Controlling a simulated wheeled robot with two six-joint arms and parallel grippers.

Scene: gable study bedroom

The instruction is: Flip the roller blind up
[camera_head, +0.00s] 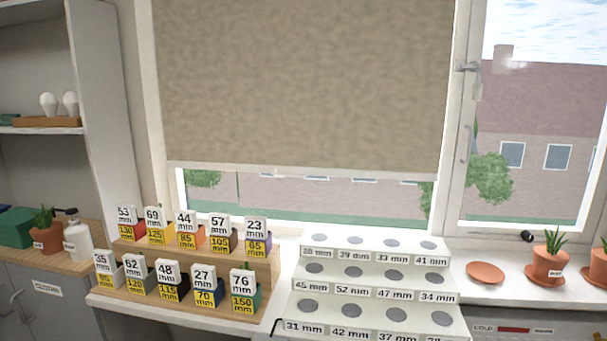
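The roller blind (300,85) is a mottled beige-brown sheet hanging in front of the left window pane. Its top runs out of the picture. Its pale bottom bar (300,173) hangs level or nearly so, low over the pane, and a strip of glass (300,195) shows below it. I see no pull cord on it. Neither of my grippers is in view.
Below the blind, a two-step wooden rack (190,262) of labelled small boxes and a white stepped stand (375,285) with grey discs fill the sill. Potted plants (548,262) and an empty terracotta saucer (485,272) stand at right. A shelf unit (105,100) is at left.

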